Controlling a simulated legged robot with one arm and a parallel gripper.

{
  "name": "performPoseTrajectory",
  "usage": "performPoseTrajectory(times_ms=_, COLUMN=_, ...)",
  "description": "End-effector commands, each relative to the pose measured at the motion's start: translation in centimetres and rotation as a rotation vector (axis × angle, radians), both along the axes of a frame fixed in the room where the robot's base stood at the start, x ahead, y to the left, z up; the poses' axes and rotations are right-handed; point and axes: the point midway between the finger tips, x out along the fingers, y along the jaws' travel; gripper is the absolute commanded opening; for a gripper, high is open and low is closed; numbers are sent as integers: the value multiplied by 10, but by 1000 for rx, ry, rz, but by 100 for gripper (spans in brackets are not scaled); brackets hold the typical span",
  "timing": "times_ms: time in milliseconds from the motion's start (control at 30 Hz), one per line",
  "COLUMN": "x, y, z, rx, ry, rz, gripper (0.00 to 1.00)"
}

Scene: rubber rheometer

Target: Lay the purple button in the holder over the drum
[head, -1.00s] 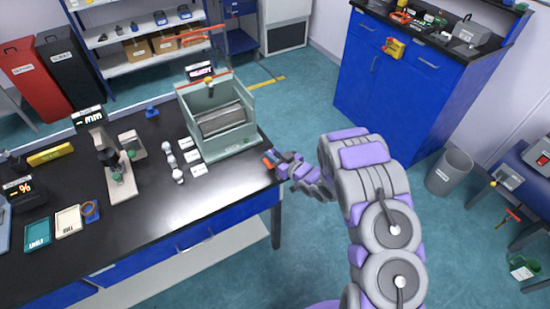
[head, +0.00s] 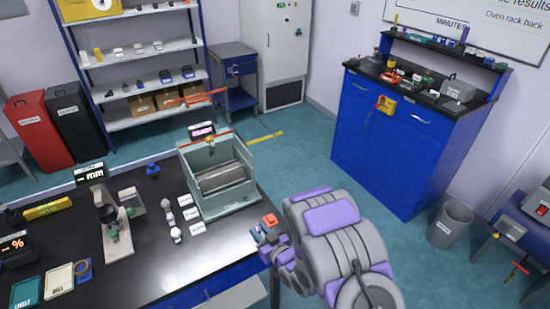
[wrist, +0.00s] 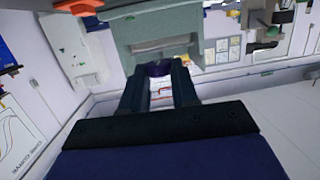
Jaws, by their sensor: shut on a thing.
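My gripper (wrist: 158,78) is shut on the purple button (wrist: 157,68), a small dark purple piece between the fingertips in the wrist view. In the head view my gripper (head: 268,228) is at the bench's right edge, to the right of and below the drum machine; the button cannot be made out there. The drum (head: 222,178) is a grey cylinder lying inside an open pale green housing (head: 228,206). A small fitting at the back rim, over the drum, seems to be the holder (head: 209,145); its shape is too small to tell.
A READY display (head: 202,131) stands behind the housing. Several small white pieces and labels (head: 197,228) lie left of it. A microscope-like instrument (head: 112,222) stands farther left on the black bench. A blue cabinet (head: 390,150) stands back right, with open floor between.

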Motion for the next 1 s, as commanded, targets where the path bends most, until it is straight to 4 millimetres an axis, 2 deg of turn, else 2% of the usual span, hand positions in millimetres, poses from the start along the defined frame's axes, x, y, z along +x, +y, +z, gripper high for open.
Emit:
performPoseTrajectory(times_ms=33, x=15, y=-17, z=14, rx=6, ry=-12, rz=-55, gripper=1)
performPoseTrajectory(times_ms=200, x=53, y=-78, z=52, rx=7, ry=-10, rz=-246, gripper=1)
performPoseTrajectory(times_ms=333, x=72, y=-126, z=82, rx=7, ry=-9, rz=-387, gripper=1)
performPoseTrajectory(times_ms=500, x=82, y=-178, z=115, rx=5, ry=-8, rz=-540, gripper=1)
performPoseTrajectory(times_ms=600, x=83, y=-199, z=131, rx=4, ry=-11, rz=-603, gripper=1)
performPoseTrajectory(times_ms=733, x=82, y=-217, z=140, rx=1, ry=-5, rz=-653, gripper=1)
performPoseTrajectory(times_ms=1000, x=81, y=-224, z=145, rx=1, ry=-4, rz=-675, gripper=1)
